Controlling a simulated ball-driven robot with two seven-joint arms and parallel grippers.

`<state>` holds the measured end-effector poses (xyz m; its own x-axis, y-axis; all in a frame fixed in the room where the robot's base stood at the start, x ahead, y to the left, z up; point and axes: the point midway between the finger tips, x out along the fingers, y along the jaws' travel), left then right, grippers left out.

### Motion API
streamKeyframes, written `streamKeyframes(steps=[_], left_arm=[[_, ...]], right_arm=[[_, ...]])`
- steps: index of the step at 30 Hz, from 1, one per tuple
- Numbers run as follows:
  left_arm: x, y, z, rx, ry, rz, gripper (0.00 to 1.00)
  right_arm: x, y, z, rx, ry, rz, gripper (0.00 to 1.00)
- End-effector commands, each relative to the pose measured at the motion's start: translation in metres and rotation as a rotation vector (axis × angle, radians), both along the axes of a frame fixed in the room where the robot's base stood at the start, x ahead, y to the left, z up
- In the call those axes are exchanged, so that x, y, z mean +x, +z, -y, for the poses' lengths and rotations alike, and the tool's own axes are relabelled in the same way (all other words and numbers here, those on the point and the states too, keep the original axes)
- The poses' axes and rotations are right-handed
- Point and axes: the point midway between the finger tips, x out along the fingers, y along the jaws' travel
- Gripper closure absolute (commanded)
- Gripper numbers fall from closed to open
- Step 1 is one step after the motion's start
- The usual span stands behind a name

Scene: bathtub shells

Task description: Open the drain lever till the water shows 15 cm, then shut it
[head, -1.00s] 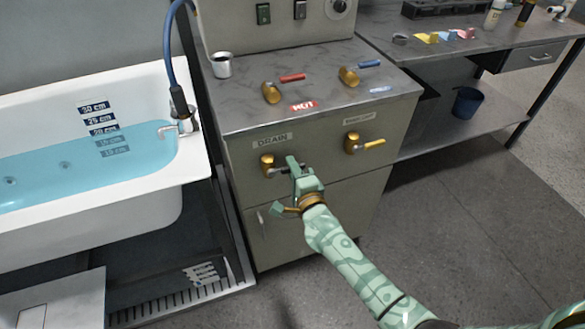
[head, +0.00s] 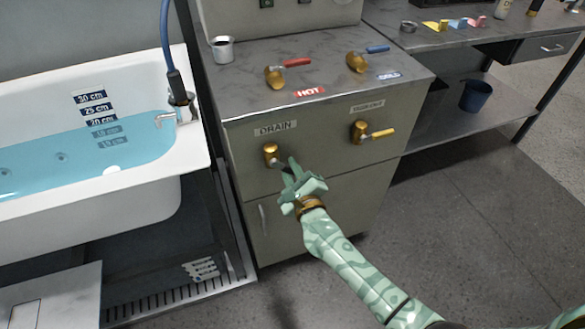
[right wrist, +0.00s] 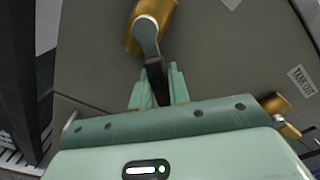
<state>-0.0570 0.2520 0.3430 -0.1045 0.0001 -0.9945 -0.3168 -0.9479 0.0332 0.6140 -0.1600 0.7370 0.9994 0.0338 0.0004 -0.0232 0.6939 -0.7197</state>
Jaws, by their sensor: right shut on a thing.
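The DRAIN lever sits on the cabinet front, with a brass valve body (head: 271,153) and a dark handle that slopes down to the right. My right gripper (head: 289,170) is shut on this handle. In the right wrist view the grey lever arm (right wrist: 148,35) runs from the brass body into a black grip (right wrist: 156,80) between the fingers (right wrist: 158,88). The bathtub (head: 165,80) holds blue water (head: 60,165). Its surface lies about at the lower edge of the 20 cm mark (head: 101,121). The lower marks are under water and faint. My left gripper is not in view.
A yellow-handled lever (head: 378,134) is to the right on the same front. Red-handled (head: 290,65) and blue-handled (head: 372,50) taps and a metal cup (head: 222,49) are on the cabinet top. Open floor lies right of the cabinet.

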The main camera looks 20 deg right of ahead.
Motion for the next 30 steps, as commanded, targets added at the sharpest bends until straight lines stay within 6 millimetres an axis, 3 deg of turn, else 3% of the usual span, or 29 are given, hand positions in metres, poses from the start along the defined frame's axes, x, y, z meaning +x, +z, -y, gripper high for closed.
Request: streamKeyframes(steps=[23,24,25,26,30], left_arm=[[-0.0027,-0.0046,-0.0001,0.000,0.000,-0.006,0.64],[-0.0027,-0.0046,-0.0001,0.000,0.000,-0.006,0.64],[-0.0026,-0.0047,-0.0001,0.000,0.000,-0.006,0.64],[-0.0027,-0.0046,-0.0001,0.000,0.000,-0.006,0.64],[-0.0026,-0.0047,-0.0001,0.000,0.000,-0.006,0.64]], right_arm=[[-0.0007,-0.0048,-0.0051,0.105,0.002,-0.006,1.00],[-0.0007,-0.0049,-0.0050,0.105,0.002,-0.006,0.74],[-0.0007,-0.0049,-0.0050,0.105,0.001,-0.006,0.65],[-0.0007,-0.0048,-0.0049,0.105,0.002,-0.006,0.60],[-0.0005,-0.0045,-0.0047,0.105,0.001,-0.005,0.60]])
